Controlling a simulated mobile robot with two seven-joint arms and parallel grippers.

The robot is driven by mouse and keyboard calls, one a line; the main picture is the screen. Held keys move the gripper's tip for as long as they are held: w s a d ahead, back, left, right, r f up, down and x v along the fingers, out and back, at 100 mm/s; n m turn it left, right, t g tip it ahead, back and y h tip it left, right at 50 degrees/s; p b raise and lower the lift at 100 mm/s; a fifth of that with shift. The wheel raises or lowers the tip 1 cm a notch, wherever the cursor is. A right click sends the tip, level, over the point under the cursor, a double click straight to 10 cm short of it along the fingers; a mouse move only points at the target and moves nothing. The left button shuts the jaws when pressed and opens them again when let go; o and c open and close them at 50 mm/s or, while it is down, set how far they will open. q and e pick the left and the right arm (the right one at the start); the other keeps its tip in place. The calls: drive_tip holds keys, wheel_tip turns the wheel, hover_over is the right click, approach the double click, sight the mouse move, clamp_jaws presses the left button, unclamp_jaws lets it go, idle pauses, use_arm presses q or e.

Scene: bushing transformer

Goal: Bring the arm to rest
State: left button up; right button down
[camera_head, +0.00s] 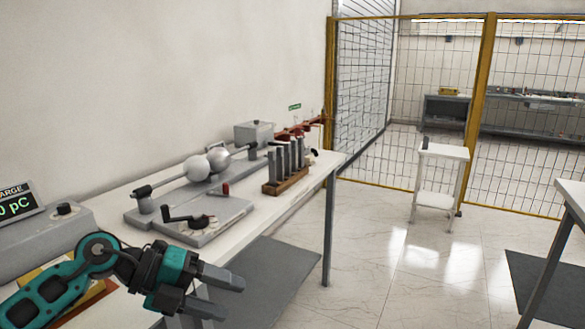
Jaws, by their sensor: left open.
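My left arm comes in from the lower left, teal and black. Its left gripper (217,294) is open, with two grey fingers apart and nothing visible between them. It hangs at the front edge of the white table (316,174), over the table's near side. The right gripper is not in view.
On the table stand a grey device with two metal spheres (197,168), a crank plate (200,222), a wooden block with several grey cylinders (286,180) and a display box (40,236). A small white stand (440,190) is beyond. Yellow-framed mesh fencing closes the back. The middle floor is clear.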

use_arm(q)
drive_tip(key=s+d+n+t+h, duration=0.2)
drive_tip(key=d+n+h, duration=0.1)
drive_tip(key=d+h, duration=0.2)
drive_tip(key=s+a+f+n+t+y, duration=0.1)
drive_tip(key=a+f+n+t+y, duration=0.35)
drive_tip(key=n, duration=0.65)
drive_tip(key=s+a+f+n+t+y, duration=0.1)
drive_tip(key=a+f+n+t+y, duration=0.1)
drive_tip(key=f+n+t+y, duration=0.55)
drive_tip(key=s+a+f+n+g+y, duration=0.1)
drive_tip(key=s+f+n+g, duration=0.1)
drive_tip(key=s+f+n, duration=0.3)
drive_tip(key=s+a+f+n+g+y, duration=0.1)
drive_tip(key=s+a+f+n+g, duration=0.1)
drive_tip(key=s+f, duration=0.5)
drive_tip(key=f+n+g, duration=0.1)
drive_tip(key=n, duration=0.1)
drive_tip(key=shift+s+a+f+n+y, duration=0.25)
drive_tip(key=shift+s+f+n+y, duration=0.05)
drive_tip(key=shift+s+n+y, duration=0.1)
drive_tip(key=shift+w, duration=0.1)
